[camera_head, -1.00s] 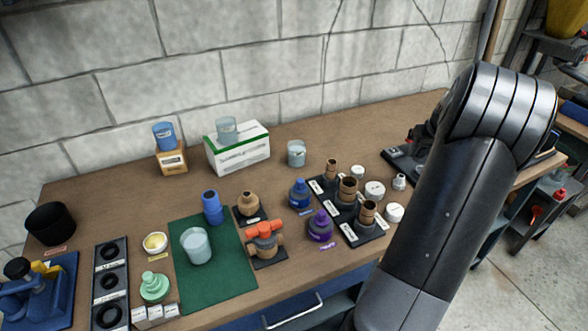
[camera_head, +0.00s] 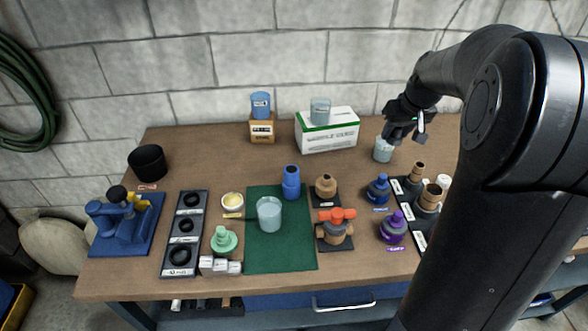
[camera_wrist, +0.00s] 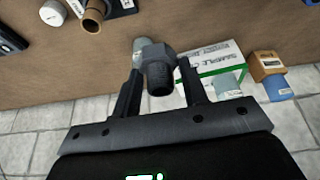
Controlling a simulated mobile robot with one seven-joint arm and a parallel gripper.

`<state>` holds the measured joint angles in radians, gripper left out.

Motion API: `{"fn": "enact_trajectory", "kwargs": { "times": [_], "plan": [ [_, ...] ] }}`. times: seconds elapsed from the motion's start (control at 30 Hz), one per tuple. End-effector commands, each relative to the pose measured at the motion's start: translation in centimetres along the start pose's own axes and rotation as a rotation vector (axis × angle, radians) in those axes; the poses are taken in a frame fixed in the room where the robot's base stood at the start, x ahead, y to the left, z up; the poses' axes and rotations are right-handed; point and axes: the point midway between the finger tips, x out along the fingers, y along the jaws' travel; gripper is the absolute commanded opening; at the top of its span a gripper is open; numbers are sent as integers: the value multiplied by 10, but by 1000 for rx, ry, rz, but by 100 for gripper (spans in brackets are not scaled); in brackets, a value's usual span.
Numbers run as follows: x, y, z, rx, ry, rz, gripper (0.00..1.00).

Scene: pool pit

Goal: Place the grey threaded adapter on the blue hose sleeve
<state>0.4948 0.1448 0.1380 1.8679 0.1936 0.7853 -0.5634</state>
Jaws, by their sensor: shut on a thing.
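My gripper (camera_head: 398,127) is above the back right of the bench, close to a clear cup. In the wrist view my gripper (camera_wrist: 157,88) is shut on the grey threaded adapter (camera_wrist: 159,76), a dark grey piece with a threaded end. In the head view the adapter cannot be told apart from the dark fingers. The blue hose sleeve (camera_head: 291,184) stands upright at the back right of the green mat (camera_head: 285,262), well to the left of my gripper. I do not make it out in the wrist view.
A clear cup (camera_head: 383,151) stands below my gripper. A white sample box (camera_head: 330,138) with a cup on top stands at the back. A glass beaker (camera_head: 269,214), a tan fitting (camera_head: 325,187) and an orange-handled valve (camera_head: 337,227) surround the sleeve. Blue (camera_head: 378,190) and purple (camera_head: 393,228) fittings stand farther right.

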Motion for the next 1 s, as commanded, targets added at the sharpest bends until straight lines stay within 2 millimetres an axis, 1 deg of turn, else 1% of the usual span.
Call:
{"fn": "enact_trajectory", "kwargs": {
  "times": [0.03, 0.1, 0.2, 0.3, 0.4, 0.53, 0.63, 0.77, 1.0],
  "plan": [
    [-4, -24, -3, -32, 2, -12, 17],
    [-10, -53, -4, -69, 4, -29, 17],
    [-17, -91, -4, -117, 5, -51, 17],
    [-23, -120, -1, -155, 7, -69, 17],
    [-28, -142, 3, -183, 8, -83, 17],
    [-32, -157, 5, -204, 9, -93, 17],
    [-28, -167, 5, -211, 7, -97, 17],
    [-11, -189, 2, -214, 4, -99, 17],
    [28, -238, -8, -214, 4, -99, 17]
  ]
}}
